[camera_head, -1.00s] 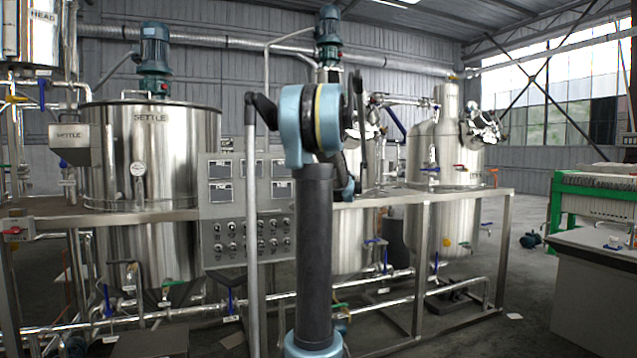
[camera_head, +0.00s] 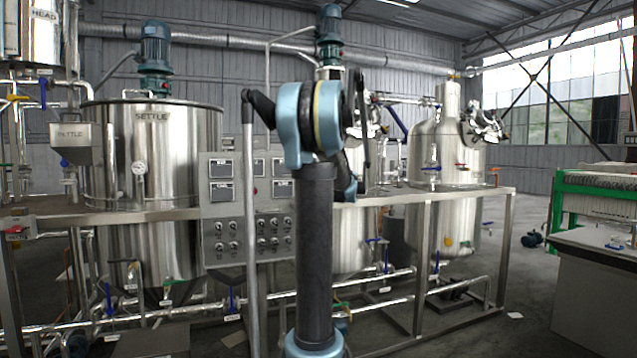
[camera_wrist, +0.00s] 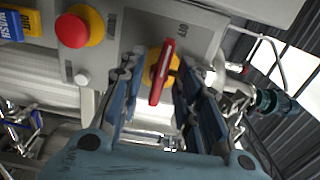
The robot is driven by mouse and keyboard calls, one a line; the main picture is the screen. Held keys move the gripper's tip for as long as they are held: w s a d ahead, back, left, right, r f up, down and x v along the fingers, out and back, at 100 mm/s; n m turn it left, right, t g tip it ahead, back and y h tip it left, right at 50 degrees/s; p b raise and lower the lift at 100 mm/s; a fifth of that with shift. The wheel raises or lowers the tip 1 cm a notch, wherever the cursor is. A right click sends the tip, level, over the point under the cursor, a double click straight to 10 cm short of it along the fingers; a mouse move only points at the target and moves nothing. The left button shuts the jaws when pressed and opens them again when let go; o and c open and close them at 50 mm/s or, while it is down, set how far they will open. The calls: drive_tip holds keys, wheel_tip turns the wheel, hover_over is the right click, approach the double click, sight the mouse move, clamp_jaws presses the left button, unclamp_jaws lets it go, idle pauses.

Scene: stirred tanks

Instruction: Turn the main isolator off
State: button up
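The main isolator's red handle (camera_wrist: 162,71) on a yellow base (camera_wrist: 153,64) shows in the wrist view, on a grey box (camera_wrist: 205,38). My gripper (camera_wrist: 154,85) is open, with one blue-and-grey finger on each side of the red handle. Gaps show between the handle and both fingers, and I see no contact. The handle lies nearly upright in the picture, leaning slightly. In the head view my arm stands in the middle, and my gripper and the isolator cannot be made out there.
In the wrist view a red push button on a yellow collar (camera_wrist: 76,29) and a small white button (camera_wrist: 81,79) sit left of the handle. In the head view steel tanks (camera_head: 150,150), a knob panel (camera_head: 225,225) and a frame rail (camera_head: 465,193) stand around my arm.

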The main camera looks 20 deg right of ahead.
drive_tip(key=s, duration=1)
drive_tip(key=shift+s, duration=0.2)
drive_tip(key=shift+d+f, duration=0.1)
drive_tip(key=s+a+f+n+g+y, duration=0.2)
drive_tip(key=s+a+f+n, duration=0.15)
drive_tip(key=a, duration=0.35)
drive_tip(key=s+a+f+n+g+y, duration=0.1)
drive_tip(key=s+a+f+n+g, duration=0.15)
drive_tip(key=a+f, duration=0.35)
drive_tip(key=s+a+f+n+g+y, duration=0.2)
drive_tip(key=s+a+f, duration=0.1)
drive_tip(key=a, duration=0.6)
drive_tip(key=s+a+f+n+g, duration=0.2)
drive_tip(key=s+a+f+n, duration=0.15)
drive_tip(key=s+f, duration=0.3)
drive_tip(key=s+a+f+n+g, duration=0.25)
drive_tip(key=s+a+f, duration=0.2)
drive_tip(key=s, duration=0.25)
drive_tip(key=s+d+f+n+g+h, duration=0.1)
drive_tip(key=s+d+f+g+h, duration=0.1)
drive_tip(key=s+f, duration=0.5)
drive_tip(key=s+d+f+n+g+h, duration=0.2)
drive_tip(key=s+f+h, duration=0.1)
drive_tip(key=s+f, duration=0.4)
drive_tip(key=s, duration=0.3)
drive_tip(key=shift+s+f+n+g+h, duration=0.15)
drive_tip(key=shift+s+n+g+h, duration=0.15)
drive_tip(key=shift+g, duration=0.1)
drive_tip(key=shift+w, duration=0.1)
